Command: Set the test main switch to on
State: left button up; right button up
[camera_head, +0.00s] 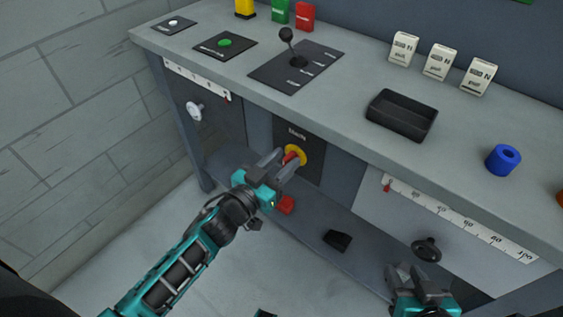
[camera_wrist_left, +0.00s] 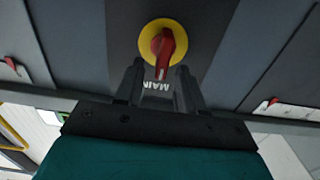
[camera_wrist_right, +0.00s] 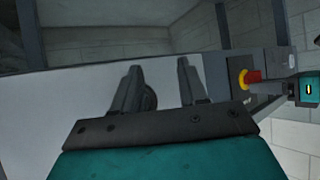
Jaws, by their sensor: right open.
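The main switch is a red handle on a yellow disc (camera_head: 295,154), set in a dark panel labelled MAIN under the bench top. In the left wrist view the red handle (camera_wrist_left: 166,48) points roughly along the picture's vertical, tilted slightly. My left gripper (camera_head: 282,161) is at the switch, with its fingers apart (camera_wrist_left: 158,72). One end of the handle shows between the fingertips; I cannot tell whether they touch it. The switch (camera_wrist_right: 247,78) also shows in the right wrist view. My right gripper (camera_head: 421,272) is open and empty, low at the right (camera_wrist_right: 159,70).
Below are a white knob (camera_head: 195,110), a black knob (camera_head: 427,249), a red block (camera_head: 286,205) and a black piece (camera_head: 338,240).

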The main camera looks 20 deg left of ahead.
pick_arm(q)
grip_shut()
dwell(0.3)
dwell(0.4)
jog(key=m, duration=0.3)
jog(key=shift+s+d+p, duration=0.1)
jog(key=shift+d+p, duration=0.15)
jog(key=shift+p, duration=0.05)
jog(key=m, duration=0.3)
jog(key=shift+s+d+f+m, duration=0.1)
jog(key=shift+d+f+m, duration=0.05)
jog(key=shift+d+m, duration=0.2)
jog(key=m, duration=0.3)
jog(key=f+m+b, duration=0.1)
jog(key=m, duration=0.3)
jog(key=m+b, duration=0.1)
jog(key=m, duration=0.3)
jog(key=shift+s+d+f, duration=0.2)
jog(key=shift+d+f, duration=0.15)
